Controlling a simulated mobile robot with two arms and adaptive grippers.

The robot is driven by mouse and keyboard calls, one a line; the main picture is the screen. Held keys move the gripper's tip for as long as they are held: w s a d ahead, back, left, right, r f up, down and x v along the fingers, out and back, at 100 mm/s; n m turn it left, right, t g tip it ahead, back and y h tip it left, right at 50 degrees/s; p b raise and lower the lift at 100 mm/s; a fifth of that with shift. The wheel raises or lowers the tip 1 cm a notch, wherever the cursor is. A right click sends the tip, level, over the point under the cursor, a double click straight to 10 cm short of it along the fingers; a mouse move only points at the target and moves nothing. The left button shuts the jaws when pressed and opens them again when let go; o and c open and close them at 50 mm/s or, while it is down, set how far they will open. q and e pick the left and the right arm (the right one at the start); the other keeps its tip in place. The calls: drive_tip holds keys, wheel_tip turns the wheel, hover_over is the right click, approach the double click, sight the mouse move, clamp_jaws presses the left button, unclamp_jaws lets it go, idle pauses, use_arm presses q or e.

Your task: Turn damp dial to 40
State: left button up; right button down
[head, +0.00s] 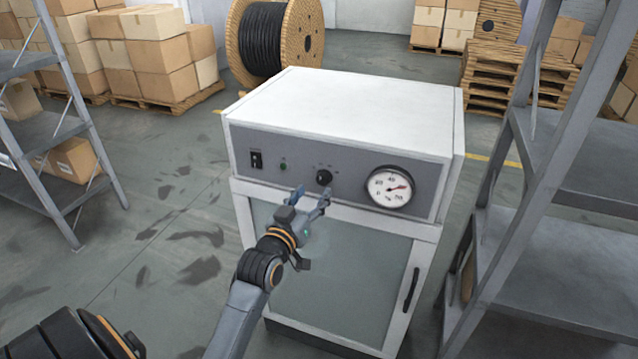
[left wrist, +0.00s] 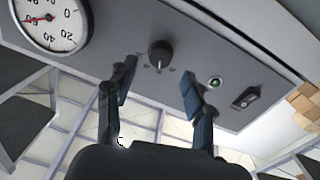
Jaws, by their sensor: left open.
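The damp dial is a small black knob (head: 324,177) on the grey front panel of the white cabinet; it also shows in the left wrist view (left wrist: 160,53). Small marks surround it, too small to read. My left gripper (head: 312,200) is just in front of and below the knob. In the left wrist view, its fingers (left wrist: 159,74) are spread apart, with the knob lying beyond the gap. They appear clear of the knob, with nothing held. My right gripper is out of view.
A round white gauge (head: 390,187) with a red needle is right of the knob. A green lamp (head: 283,166) and black switch (head: 256,160) are left. A grey shelf rack (head: 560,200) stands close at right. Open floor (head: 165,220) lies left of the cabinet.

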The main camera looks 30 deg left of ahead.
sight(321, 181)
use_arm(q)
drive_tip(key=shift+w+a, duration=0.2)
drive_tip(key=shift+w, duration=0.85)
drive_tip(key=shift+w+a, duration=0.2)
drive_tip(key=shift+w, duration=0.8)
drive_tip(key=shift+c, duration=0.4)
clamp_jaws()
